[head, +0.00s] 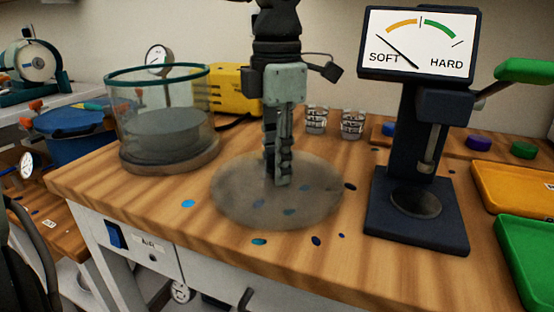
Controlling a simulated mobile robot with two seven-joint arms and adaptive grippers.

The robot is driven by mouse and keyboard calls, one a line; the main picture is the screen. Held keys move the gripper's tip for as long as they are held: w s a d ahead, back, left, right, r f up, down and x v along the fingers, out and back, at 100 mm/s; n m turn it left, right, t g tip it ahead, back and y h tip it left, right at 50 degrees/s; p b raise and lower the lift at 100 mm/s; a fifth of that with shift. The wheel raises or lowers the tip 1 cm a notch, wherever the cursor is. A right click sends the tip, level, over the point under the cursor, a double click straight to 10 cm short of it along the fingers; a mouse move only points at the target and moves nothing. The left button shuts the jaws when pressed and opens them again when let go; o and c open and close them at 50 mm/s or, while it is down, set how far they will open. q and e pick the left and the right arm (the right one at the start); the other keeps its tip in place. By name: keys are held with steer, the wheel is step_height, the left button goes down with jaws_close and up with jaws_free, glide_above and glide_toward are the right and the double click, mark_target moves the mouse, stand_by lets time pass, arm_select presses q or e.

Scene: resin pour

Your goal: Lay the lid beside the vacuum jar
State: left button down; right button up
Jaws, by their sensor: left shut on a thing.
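The vacuum jar (162,125) is a clear cylinder with a teal rim, open at the top, standing on a wooden base at the left of the bench. The lid (240,202) is a round, smoky see-through disc to the right of the jar, apart from it and flat. It lies on the bench or just above it; I cannot tell which. My left gripper (278,172) points down over the middle of the lid and is shut on it. The fingers hide the part that they grip. My right gripper is not in view.
A dark hardness tester (418,215) with a SOFT/HARD dial stands right of the lid. Behind are two small clear cups (352,124) and a yellow machine (236,88). Orange (515,188) and green trays (530,245) lie far right. The front bench strip holds only small resin spots.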

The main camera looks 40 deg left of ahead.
arm_select(q)
steer(key=shift+f, duration=0.2)
steer(key=c, duration=1.1)
jaws_free()
steer(key=shift+c, duration=0.2)
step_height(320, 180, up, 8)
steer(key=p, duration=0.5)
